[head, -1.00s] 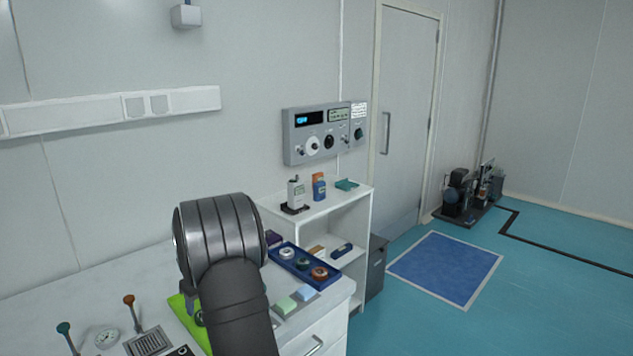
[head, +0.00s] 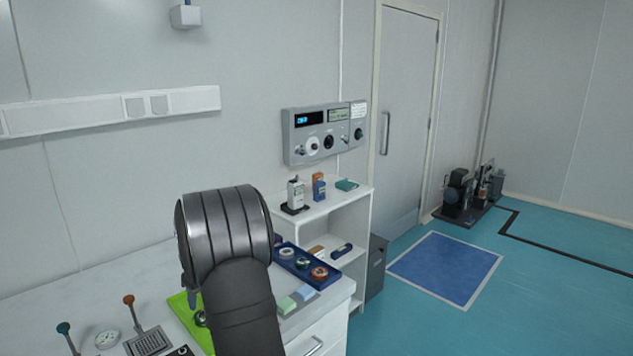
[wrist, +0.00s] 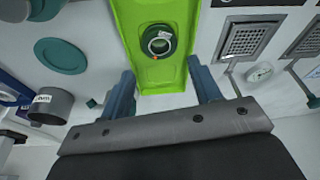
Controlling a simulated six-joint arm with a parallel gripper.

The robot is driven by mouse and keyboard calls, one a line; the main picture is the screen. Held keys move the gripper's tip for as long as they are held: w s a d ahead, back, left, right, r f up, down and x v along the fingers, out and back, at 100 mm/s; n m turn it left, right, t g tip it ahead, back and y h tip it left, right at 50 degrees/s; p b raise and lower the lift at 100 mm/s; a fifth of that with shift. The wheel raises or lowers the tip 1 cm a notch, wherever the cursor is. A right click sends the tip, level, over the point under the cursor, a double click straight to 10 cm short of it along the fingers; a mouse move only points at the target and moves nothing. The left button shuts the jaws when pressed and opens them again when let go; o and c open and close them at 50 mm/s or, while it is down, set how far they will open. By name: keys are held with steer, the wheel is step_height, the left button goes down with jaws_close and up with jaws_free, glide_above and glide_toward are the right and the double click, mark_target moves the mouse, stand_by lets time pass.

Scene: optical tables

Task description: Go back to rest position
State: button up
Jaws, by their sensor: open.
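My gripper (wrist: 163,98) shows in the wrist view with its two blue fingers apart and nothing between them. Beyond the fingertips lies a bright green tray (wrist: 187,15), with a dark green ring-shaped part (wrist: 158,41) in it. In the head view my arm's large grey joint covers much of the bench, and the gripper itself is hidden. A strip of the green tray (head: 181,309) shows just left of my arm.
A blue tray with round parts (head: 306,263) sits at the bench's right end, near pale blocks (head: 296,300). Levers (head: 130,303) and a gauge (head: 107,339) stand at left. A white shelf (head: 345,215) stands behind. The floor at right is largely open.

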steer(key=w+v, duration=0.1)
steer(key=v, duration=0.3)
steer(key=x, duration=0.7)
steer(key=s+x, duration=0.1)
steer(key=x, duration=0.3)
steer(key=shift+f, duration=0.35)
steer(key=v, duration=0.5)
steer(key=shift+w+a, duration=0.3)
steer(key=shift+w, duration=0.1)
steer(key=d+r, duration=0.7)
steer(key=d, duration=0.4)
steer(key=s+a+f+n, duration=0.1)
steer(key=s+a+f, duration=0.1)
steer(key=a, duration=0.6)
steer(key=s+a+f+n, duration=0.2)
steer(key=s+a+f, duration=0.1)
steer(key=a, duration=0.5)
steer(key=s+a+f+n+g, duration=0.1)
steer(key=s+a+f, duration=0.2)
steer(key=a, duration=0.5)
steer(key=shift+s+a+f+n, duration=0.1)
steer(key=shift+s+a+n, duration=0.05)
steer(key=shift+s, duration=0.25)
steer(key=shift+s+a+f+n, duration=0.1)
steer(key=shift+s+a+n, duration=0.1)
steer(key=shift+s, duration=0.15)
steer(key=shift+d+f, duration=0.2)
steer(key=shift+f, duration=1.4)
